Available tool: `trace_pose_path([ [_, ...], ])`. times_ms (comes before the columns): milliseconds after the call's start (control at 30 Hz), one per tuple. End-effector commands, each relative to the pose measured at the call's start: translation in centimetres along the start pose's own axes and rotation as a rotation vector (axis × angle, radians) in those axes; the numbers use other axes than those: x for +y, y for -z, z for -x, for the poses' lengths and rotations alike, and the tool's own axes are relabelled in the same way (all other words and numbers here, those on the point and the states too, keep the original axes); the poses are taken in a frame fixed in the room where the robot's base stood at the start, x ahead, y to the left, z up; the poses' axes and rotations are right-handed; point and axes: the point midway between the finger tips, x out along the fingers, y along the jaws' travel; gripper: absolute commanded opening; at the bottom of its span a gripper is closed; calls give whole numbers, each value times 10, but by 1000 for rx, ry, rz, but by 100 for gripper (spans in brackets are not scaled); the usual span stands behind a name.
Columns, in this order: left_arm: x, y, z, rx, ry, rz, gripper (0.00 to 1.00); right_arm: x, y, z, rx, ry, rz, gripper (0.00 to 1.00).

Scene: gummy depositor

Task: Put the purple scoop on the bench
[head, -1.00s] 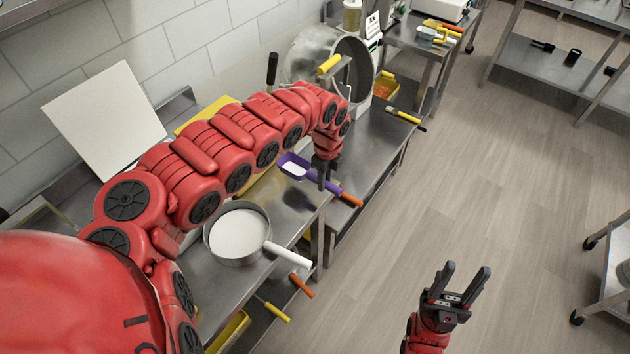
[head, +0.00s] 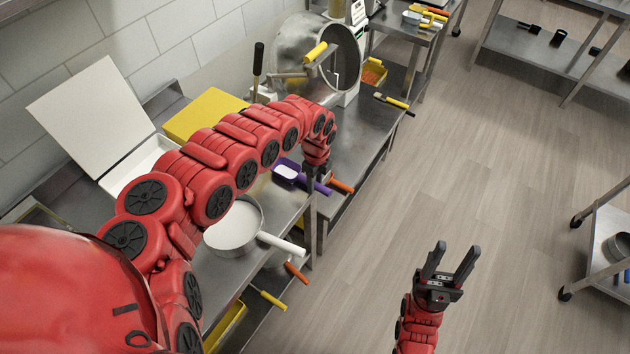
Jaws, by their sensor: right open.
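The purple scoop (head: 284,168) holds something white. It is at the front part of the steel bench (head: 284,208), with its handle pointing right past the edge. I cannot tell whether the scoop touches the bench top. My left gripper (head: 311,186) points down with its fingers around the scoop's handle and looks shut on it; the fingertips are partly hidden. My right gripper (head: 449,261) is open and empty, over the floor away from the bench.
A pot of white contents (head: 235,228) stands on the bench left of the scoop, its pale handle sticking out. An orange handle (head: 342,186) lies close beyond the scoop. A large steel drum (head: 290,50), a yellow box (head: 200,112) and an open white box (head: 145,160) stand behind.

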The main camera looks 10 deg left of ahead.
Motion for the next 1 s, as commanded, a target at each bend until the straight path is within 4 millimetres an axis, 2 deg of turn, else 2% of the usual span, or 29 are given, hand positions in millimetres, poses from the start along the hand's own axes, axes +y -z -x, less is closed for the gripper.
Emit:
trace_pose_path([
  [67, 0, 0, 0, 0, 0, 0, 58, 0, 0, 0, 0, 0, 0, 50],
  [300, 0, 0, 0, 0, 0, 0, 58, 0, 0, 0, 0, 0, 0, 50],
  [400, 0, 0, 6, 0, 0, 1, 58, 0, 1, -5, 0, 0, 0, 50],
  [467, -1, -1, 9, -1, 2, 1, 58, 0, 0, -1, 0, 0, 0, 50],
  [633, 0, -3, 35, -6, 1, 0, 58, 0, -1, 4, 0, 0, 0, 50],
  [900, -1, -3, 96, -5, 6, 0, 58, -1, -3, 18, 0, 0, 0, 50],
  [1000, -1, -1, 110, -1, 2, 1, 58, -1, -4, 21, 0, 0, 0, 50],
])
